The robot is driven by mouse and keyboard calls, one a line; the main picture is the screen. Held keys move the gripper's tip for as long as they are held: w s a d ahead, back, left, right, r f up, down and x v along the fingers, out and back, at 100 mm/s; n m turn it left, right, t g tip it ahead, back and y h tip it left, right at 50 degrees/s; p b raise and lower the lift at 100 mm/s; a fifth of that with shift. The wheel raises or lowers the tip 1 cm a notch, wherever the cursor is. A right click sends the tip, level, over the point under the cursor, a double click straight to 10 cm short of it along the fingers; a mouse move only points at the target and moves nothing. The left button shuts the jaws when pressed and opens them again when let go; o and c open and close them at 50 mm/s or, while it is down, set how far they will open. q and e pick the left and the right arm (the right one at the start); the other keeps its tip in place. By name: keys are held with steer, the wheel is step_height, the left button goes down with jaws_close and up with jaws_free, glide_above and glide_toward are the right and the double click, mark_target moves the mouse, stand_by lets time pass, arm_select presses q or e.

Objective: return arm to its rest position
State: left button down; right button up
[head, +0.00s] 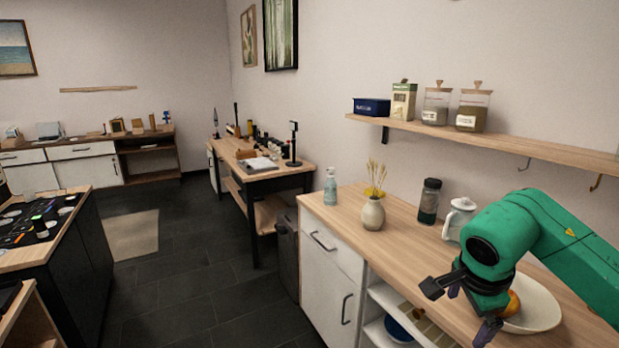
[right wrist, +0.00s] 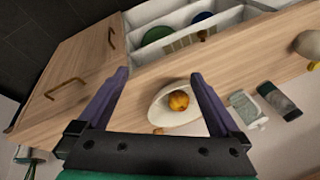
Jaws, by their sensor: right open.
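My right arm (head: 545,225) is green and reaches in from the right over the wooden counter. My right gripper (head: 460,311) is open, its dark fingers spread apart with nothing between them, near the counter's front edge. In the right wrist view the gripper (right wrist: 160,75) also shows open and empty. A white bowl (head: 541,308) stands on the counter behind the gripper and is partly hidden by it. An orange fruit (right wrist: 179,101) lies in the bowl, seen beyond the fingers. My left gripper is not in view.
On the counter (head: 330,212) stand a soap bottle (head: 331,188), a vase (head: 373,214), a dark jar (head: 429,201) and a white pot (head: 457,219). A wall shelf (head: 500,143) with jars hangs above. The dark floor (head: 190,270) at left is open.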

steer(key=w+a+f+m+y, duration=0.4)
steer(key=a+m+y, duration=0.2)
steer(key=a+y, duration=0.25)
steer(key=w+a+f+m+y, duration=0.45)
steer(key=a+y, duration=0.25)
steer(key=a, duration=0.3)
steer(key=w+d+f+m+t+h, duration=0.25)
steer(key=d+f+m+t, duration=0.25)
steer(key=f+m, duration=0.5)
steer(key=w+d+f+m+t+h, duration=0.25)
steer(key=d+f+m+t, duration=0.25)
steer(key=f+m, duration=0.5)
steer(key=s+d+f+m+g+h, duration=0.2)
steer(key=s+d+f+m+h, duration=0.15)
steer(key=s+f+m, duration=0.5)
steer(key=s+d+f+m+g+h, duration=0.3)
steer(key=s+d+f+m, duration=0.25)
steer(key=s+f, duration=0.55)
steer(key=s+f+m+g, duration=0.3)
steer(key=s+f, duration=0.4)
steer(key=s, duration=0.6)
steer(key=s+a+f+m+g+h, duration=0.1)
steer(key=s+f+m+g, duration=0.3)
steer(key=s, duration=1)
step_height(320, 180, down, 3)
steer(key=shift+s+a+f+m, duration=0.1)
steer(key=shift+s+a+m, duration=0.05)
steer(key=shift+s+m, duration=0.15)
